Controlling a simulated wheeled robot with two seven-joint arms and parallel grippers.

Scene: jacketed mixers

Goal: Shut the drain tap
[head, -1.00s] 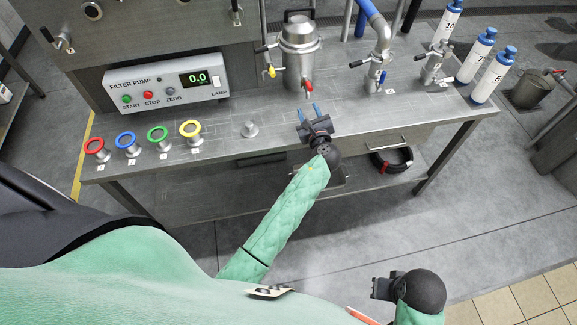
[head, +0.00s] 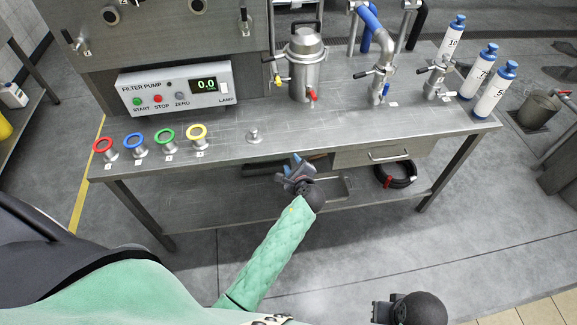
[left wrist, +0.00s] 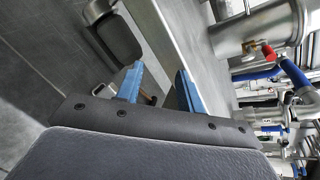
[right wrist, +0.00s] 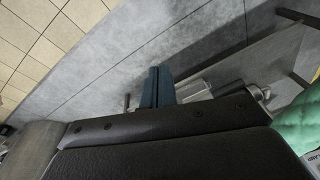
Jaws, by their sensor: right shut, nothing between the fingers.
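A steel jacketed vessel (head: 305,62) stands on the bench, with a small red-handled tap (head: 312,95) low on its front, which I take as the drain tap. In the head view the red handle looks roughly upright; its exact turn is too small to tell. The red handle also shows in the left wrist view (left wrist: 268,50), to the right of the fingers. My left gripper (head: 297,161) is in front of the bench's front edge, clear of the tap, with blue fingers (left wrist: 159,85) apart and empty. My right gripper (right wrist: 157,86) is shut and empty, low at the right.
A yellow-handled tap (head: 279,80) is on the vessel's left side. A filter pump box (head: 174,88) reading 0.0 and several coloured ring knobs (head: 165,135) are to the left. Pipework (head: 380,65) and numbered bottles (head: 495,90) are to the right. A drawer handle (head: 388,155) juts from the front.

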